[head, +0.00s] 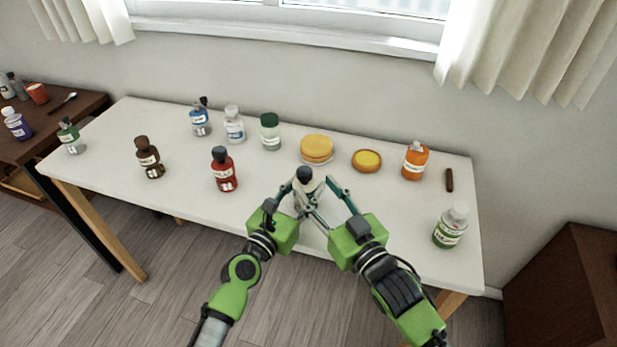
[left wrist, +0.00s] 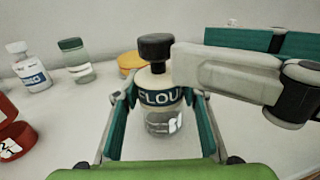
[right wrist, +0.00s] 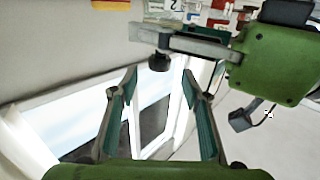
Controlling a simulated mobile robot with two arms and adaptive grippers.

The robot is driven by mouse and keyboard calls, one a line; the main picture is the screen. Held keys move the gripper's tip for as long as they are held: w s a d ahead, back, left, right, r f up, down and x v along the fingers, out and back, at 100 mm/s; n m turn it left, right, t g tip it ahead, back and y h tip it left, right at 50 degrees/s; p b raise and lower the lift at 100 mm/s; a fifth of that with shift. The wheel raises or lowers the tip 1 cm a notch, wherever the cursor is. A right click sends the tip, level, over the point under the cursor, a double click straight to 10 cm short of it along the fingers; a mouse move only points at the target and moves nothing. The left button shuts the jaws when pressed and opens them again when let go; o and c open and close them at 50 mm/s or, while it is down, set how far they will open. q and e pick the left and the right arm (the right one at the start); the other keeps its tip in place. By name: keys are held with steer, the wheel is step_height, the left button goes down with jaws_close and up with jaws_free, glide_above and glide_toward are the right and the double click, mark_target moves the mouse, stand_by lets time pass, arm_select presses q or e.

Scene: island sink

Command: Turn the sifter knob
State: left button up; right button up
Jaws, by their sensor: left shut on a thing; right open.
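The sifter is a clear jar labelled FLOUR (left wrist: 165,122) with a dark round knob (left wrist: 155,46) on top. It stands upright near the table's front edge, partly hidden by fingers in the head view, where its knob (head: 304,174) shows. My left gripper (left wrist: 160,98) is shut around the jar's body, one finger on each side. My right gripper (right wrist: 158,78) is open; in the right wrist view the knob (right wrist: 159,62) appears between its fingertips, with room on both sides. A grey finger part of my right gripper shows close beside the knob in the left wrist view.
A red bottle (head: 224,170) stands left of the sifter. A green-labelled bottle (head: 451,225) stands at the right. The white table (head: 400,215) is clear between them.

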steer(key=v, duration=0.5)
steer(key=shift+s, duration=0.15)
